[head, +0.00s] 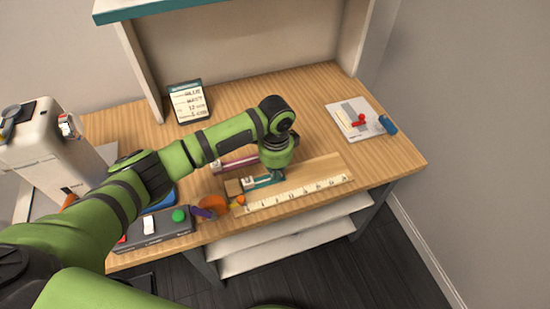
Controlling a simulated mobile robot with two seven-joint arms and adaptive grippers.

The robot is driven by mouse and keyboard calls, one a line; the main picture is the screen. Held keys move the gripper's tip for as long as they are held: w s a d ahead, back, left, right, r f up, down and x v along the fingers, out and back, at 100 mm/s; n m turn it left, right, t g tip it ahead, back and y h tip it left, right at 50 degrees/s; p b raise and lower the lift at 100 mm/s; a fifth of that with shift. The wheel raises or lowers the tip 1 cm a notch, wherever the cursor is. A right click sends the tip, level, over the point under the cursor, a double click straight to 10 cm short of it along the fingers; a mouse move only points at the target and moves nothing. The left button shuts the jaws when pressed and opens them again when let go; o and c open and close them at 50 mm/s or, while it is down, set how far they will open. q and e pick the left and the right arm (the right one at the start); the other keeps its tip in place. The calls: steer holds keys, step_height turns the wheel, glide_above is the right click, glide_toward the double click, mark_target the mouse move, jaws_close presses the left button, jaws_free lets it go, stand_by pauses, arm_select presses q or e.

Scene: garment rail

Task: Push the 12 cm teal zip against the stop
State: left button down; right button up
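The teal zip (264,182) lies on the wooden measuring board (318,170), along the board's pale numbered scale (300,192). A small white tag or end piece (249,183) sits at its left end. A brown wooden block (233,188), which looks like the stop, is just left of that; I cannot tell whether they touch. My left gripper (277,176) points down at the zip's right end. Its fingers are small and dark here, so I cannot tell whether they are open or shut, or touching the zip. My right gripper is out of view.
A maroon zip (236,163) lies behind the board. A sign (188,101) and a white machine (45,145) stand farther back. A sheet with red pieces (350,112) lies right.

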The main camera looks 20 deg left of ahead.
mark_target(255, 183)
arm_select(q)
steer(key=a, duration=0.1)
steer(key=a+p, duration=0.1)
steer(key=s+a, duration=0.1)
steer(key=shift+s+f+p, duration=0.1)
steer(key=shift+f+p, duration=0.15)
steer(key=shift+p, duration=0.1)
steer(key=shift+s+a, duration=0.15)
steer(key=shift+a, duration=0.25)
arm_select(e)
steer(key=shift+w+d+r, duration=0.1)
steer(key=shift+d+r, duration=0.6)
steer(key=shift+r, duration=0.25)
arm_select(q)
steer(key=shift+s+a+r+p, duration=0.15)
steer(key=shift+a+p, duration=0.2)
steer(key=shift+p, duration=0.45)
steer(key=shift+s+a+p, duration=0.1)
steer(key=shift+a+p, duration=0.2)
steer(key=shift+p, duration=0.05)
steer(key=shift+a, duration=0.1)
steer(key=shift+f, duration=0.25)
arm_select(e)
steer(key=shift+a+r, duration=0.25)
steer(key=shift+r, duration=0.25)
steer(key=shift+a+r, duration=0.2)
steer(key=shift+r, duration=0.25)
